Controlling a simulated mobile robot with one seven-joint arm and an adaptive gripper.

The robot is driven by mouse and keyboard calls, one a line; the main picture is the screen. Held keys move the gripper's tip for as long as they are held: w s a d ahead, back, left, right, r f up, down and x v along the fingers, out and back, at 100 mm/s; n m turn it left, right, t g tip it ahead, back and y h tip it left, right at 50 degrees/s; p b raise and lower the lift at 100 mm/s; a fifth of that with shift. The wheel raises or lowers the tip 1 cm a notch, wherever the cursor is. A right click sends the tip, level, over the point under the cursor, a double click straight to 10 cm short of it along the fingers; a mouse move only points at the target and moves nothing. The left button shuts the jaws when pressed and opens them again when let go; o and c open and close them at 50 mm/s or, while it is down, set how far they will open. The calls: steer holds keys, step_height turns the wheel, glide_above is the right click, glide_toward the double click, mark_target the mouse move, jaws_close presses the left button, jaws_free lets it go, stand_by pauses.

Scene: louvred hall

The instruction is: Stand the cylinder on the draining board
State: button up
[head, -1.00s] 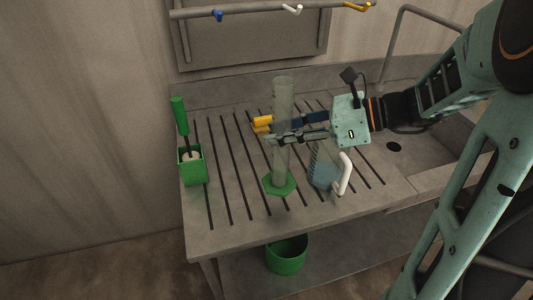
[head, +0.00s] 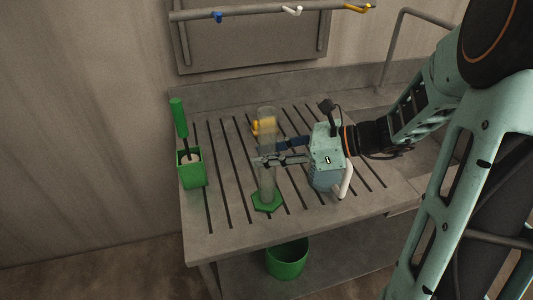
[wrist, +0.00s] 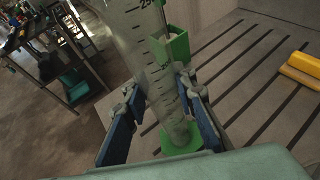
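The cylinder (head: 267,178) is a clear, graduated tube with a green hexagonal foot, upright over the front middle of the slotted draining board (head: 227,215). My gripper (head: 263,161) is shut around the tube from the right, about midway up. In the wrist view, the cylinder (wrist: 160,78) runs between the two blue-padded fingers (wrist: 163,100), with the green foot below them. The foot is at or very near the board; I cannot tell whether it fully rests there.
A green brush holder (head: 191,172) stands at the board's left. A yellow object (head: 266,127) lies behind the tube. A green bucket (head: 287,262) is below. Hooks hang on the rail above.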

steer(key=o, duration=0.4)
steer(key=shift+o, duration=0.2)
steer(key=shift+r, duration=0.2)
steer(key=v, duration=1.2)
steer(key=shift+p, duration=0.3)
steer(key=shift+f, duration=0.15)
